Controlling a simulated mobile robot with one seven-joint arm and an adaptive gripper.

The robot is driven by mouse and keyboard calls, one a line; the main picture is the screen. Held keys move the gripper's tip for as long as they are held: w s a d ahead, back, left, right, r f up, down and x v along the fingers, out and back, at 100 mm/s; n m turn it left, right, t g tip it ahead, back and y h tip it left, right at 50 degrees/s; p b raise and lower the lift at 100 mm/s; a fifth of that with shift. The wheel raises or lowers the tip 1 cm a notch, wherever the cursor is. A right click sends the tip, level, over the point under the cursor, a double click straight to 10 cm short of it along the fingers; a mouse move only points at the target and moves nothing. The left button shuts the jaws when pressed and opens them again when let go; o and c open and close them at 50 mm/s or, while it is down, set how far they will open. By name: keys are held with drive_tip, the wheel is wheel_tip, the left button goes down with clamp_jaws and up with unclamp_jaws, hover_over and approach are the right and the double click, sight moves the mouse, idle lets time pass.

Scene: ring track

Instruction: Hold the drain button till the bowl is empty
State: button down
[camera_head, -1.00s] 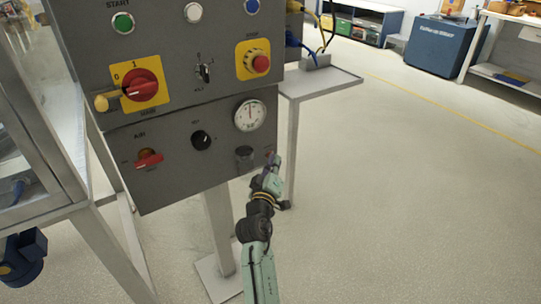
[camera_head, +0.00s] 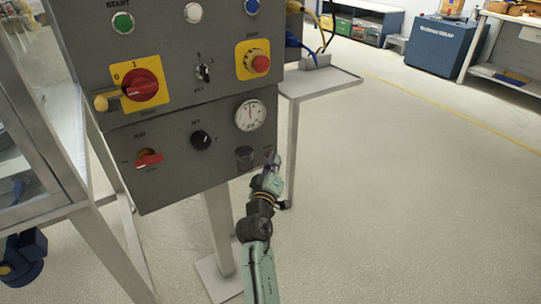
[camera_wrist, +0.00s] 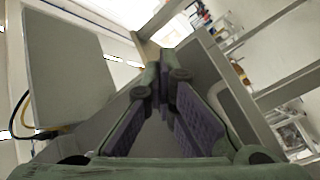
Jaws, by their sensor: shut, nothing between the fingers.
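The bowl (camera_head: 245,154) is a small dark, see-through cup on the lower right of the grey control panel, under the round gauge. Its fill level is too small to tell. A small reddish spot (camera_head: 269,153), perhaps the drain button, shows just right of the bowl and is mostly hidden by my fingertips. My gripper (camera_head: 274,160) is shut and empty, its tips pointing up at the panel's lower right corner. I cannot tell whether they touch the button. In the wrist view the purple-padded fingers (camera_wrist: 163,85) meet at the tips, in front of a grey surface.
The panel also carries a gauge (camera_head: 250,115), a black knob (camera_head: 200,140), a red air valve handle (camera_head: 149,160), a red main switch (camera_head: 139,86) and a red stop button (camera_head: 260,64). A grey side shelf (camera_head: 325,82) stands right of the panel. The floor at right is clear.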

drive_tip(key=shift+d+f, duration=0.1)
idle(0.5)
drive_tip(key=shift+s+d+f, duration=0.25)
drive_tip(key=shift+s+f, duration=0.35)
drive_tip(key=shift+f, duration=0.25)
drive_tip(key=shift+s+d+r+p, duration=0.2)
drive_tip(key=shift+s+d+p, duration=0.6)
drive_tip(key=shift+s+p, duration=0.2)
drive_tip(key=shift+s+d+r+p, duration=0.15)
drive_tip(key=shift+s+d+p, duration=0.65)
drive_tip(key=shift+s+p, duration=0.15)
